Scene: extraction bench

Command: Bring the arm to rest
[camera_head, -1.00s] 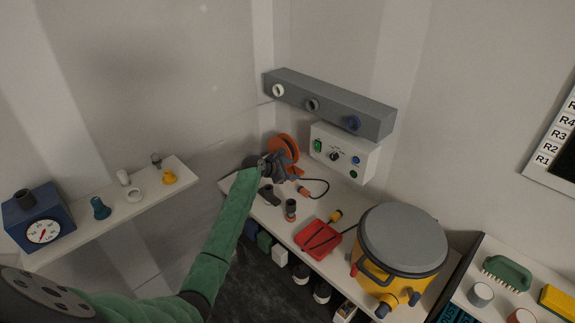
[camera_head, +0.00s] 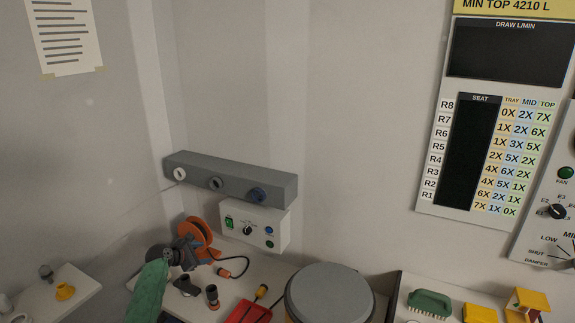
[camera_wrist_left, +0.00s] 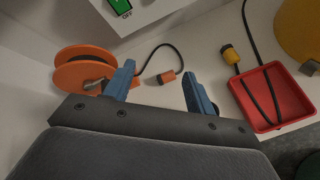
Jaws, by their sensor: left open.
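My left gripper (camera_head: 188,254) reaches in from the lower left in the head view, on a green-sleeved arm, above the back of the bench beside the orange reel. In the left wrist view its two blue fingers (camera_wrist_left: 160,90) stand wide apart with nothing between them. The orange cable reel (camera_wrist_left: 80,72) lies just beyond the left finger. It also shows behind the gripper in the head view (camera_head: 208,234). An orange connector (camera_wrist_left: 166,77) on a black cable lies on the bench beyond the gap between the fingers. My right gripper is not in view.
A control box (camera_head: 262,226) and a grey rail with ports (camera_head: 230,172) are on the wall behind. A red tray (camera_wrist_left: 290,100) lies to the right, near a grey-lidded drum (camera_head: 330,290). A shelf (camera_head: 82,286) stands at left.

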